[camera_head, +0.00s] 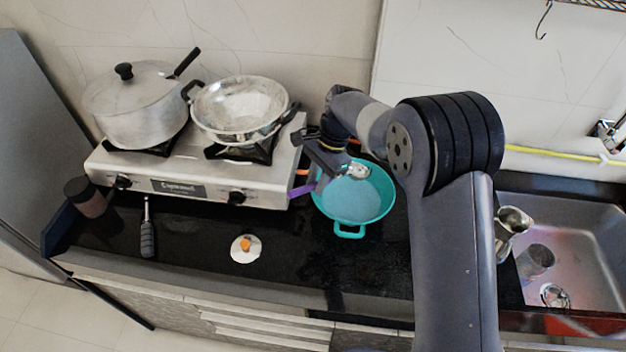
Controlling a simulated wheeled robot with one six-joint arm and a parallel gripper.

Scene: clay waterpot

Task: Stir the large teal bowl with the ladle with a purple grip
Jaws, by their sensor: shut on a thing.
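The large teal bowl (373,205) sits on the black counter right of the stove, with a handle loop facing the front. My gripper (321,178) is at the bowl's left rim, shut on the ladle with a purple grip (301,190). The purple end sticks out to the left of the jaws. The ladle's silver head (357,171) shows over the back part of the bowl's inside; I cannot tell whether it touches the bottom. My jaws and wrist hide the ladle's middle and part of the bowl's rim.
A two-burner stove (180,187) bears a lidded pot (135,112) and a metal pan (240,105). A dark-handled utensil (147,237), a white lid with an orange knob (243,251) and a dark cup (86,197) stand along the front left. A sink (590,240) is at right.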

